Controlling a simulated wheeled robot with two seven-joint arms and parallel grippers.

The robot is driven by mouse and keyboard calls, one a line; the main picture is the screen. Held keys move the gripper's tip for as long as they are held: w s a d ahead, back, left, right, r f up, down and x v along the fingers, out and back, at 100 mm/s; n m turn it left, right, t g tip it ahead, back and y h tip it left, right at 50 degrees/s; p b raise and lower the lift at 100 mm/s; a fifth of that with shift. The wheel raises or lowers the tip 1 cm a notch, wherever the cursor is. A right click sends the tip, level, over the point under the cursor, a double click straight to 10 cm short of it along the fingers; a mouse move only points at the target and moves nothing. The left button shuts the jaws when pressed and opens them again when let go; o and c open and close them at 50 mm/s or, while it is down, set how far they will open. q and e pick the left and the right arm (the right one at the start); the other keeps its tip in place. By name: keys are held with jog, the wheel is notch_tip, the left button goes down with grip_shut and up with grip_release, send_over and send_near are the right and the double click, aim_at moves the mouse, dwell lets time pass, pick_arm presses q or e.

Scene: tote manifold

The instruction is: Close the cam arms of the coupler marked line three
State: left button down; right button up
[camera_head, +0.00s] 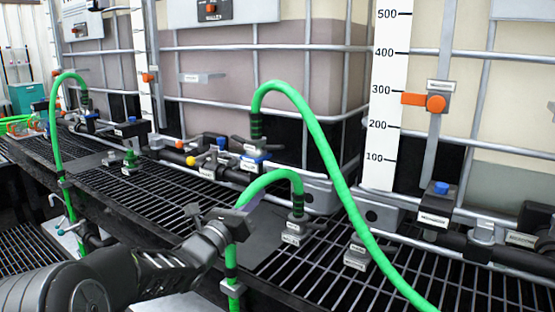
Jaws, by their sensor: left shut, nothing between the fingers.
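My left gripper (238,212) comes in from the lower left, shut and empty. In the picture it overlaps the green hose near the grating's front edge; I cannot tell whether it touches the hose. Just right of it, a coupler (297,222) sits at the end of a short green hose arch, with small labels below. Another coupler (254,152) with dark arms stands farther back under a taller green hose. The labels are too small to read, so I cannot tell which coupler is line three. The cam arms' positions are unclear. My right gripper is out of view.
A long green hose (330,165) arcs down across the front right. Large caged tanks (260,70) stand behind, with a level scale (385,90). Valves with blue caps (440,188) line the pipe. The black grating (340,270) has a labelled block (357,258); much of it is bare.

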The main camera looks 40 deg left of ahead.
aim_at(275, 147)
pick_arm(q)
jog(key=shift+w, duration=0.15)
jog(key=w+a+r+p, duration=0.1)
jog(key=w+r+p, duration=0.1)
jog(key=w+r, duration=0.4)
jog(key=w, duration=0.3)
jog(key=shift+w+a, duration=0.15)
jog(key=shift+w, duration=0.1)
